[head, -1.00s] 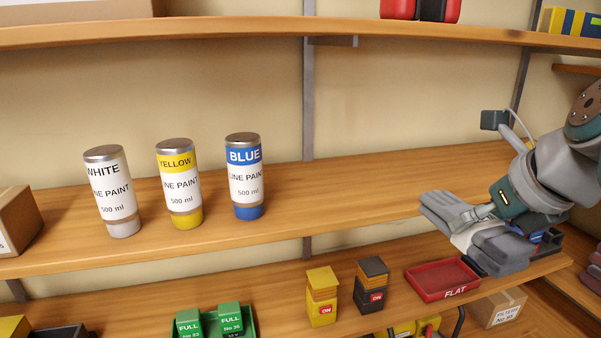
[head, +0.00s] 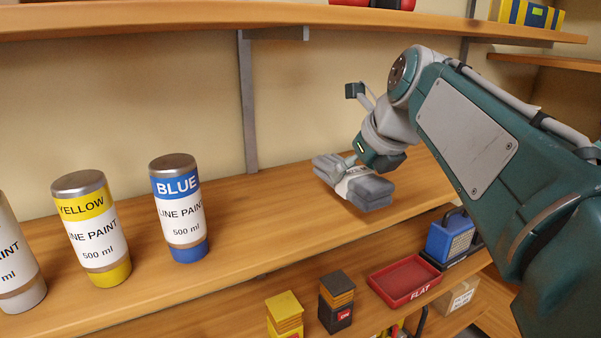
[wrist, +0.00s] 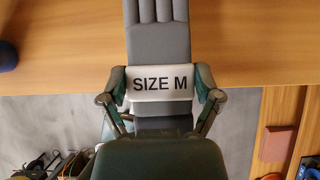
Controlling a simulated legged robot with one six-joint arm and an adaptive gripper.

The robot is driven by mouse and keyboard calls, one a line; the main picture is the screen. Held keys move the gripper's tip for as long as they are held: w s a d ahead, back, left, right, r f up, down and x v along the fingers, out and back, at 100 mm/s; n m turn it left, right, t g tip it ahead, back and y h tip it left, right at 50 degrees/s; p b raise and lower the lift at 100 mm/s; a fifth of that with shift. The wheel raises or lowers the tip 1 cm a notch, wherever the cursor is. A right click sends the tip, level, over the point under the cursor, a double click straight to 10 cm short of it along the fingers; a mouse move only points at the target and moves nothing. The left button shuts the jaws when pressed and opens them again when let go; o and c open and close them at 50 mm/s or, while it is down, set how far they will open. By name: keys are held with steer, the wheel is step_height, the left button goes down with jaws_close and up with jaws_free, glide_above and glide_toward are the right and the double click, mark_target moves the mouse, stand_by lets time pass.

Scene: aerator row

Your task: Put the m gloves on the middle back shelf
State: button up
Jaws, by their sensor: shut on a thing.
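The m gloves (head: 367,188) are a grey bundle with a white band; in the wrist view the band on the gloves (wrist: 160,83) reads "SIZE M". My gripper (head: 358,172) is shut on them, one finger on each side of the band in the wrist view (wrist: 160,95). The gloves are over the right part of the middle back shelf (head: 290,222), near its front edge. I cannot tell whether they touch the board. The undersides of the gloves are hidden.
White (head: 14,260), yellow (head: 92,228) and blue (head: 180,208) paint cans stand on the middle shelf's left part. The shelf between the blue can and the gloves is clear. An upper shelf (head: 200,17) runs above. A red tray (head: 405,281) and blue lamp (head: 450,238) sit below.

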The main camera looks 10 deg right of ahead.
mark_target(327, 154)
steer(key=w, duration=0.2)
steer(key=w+a, duration=0.1)
steer(key=w, duration=0.1)
steer(key=w+a, duration=0.1)
steer(key=w, duration=0.1)
steer(key=shift+w+a, duration=0.25)
steer(key=shift+w, duration=0.75)
steer(key=shift+s+a+f, duration=0.1)
steer(key=shift+a+f, duration=0.05)
steer(key=shift+f, duration=1.6)
steer(key=shift+f, duration=0.55)
steer(key=o, duration=0.9)
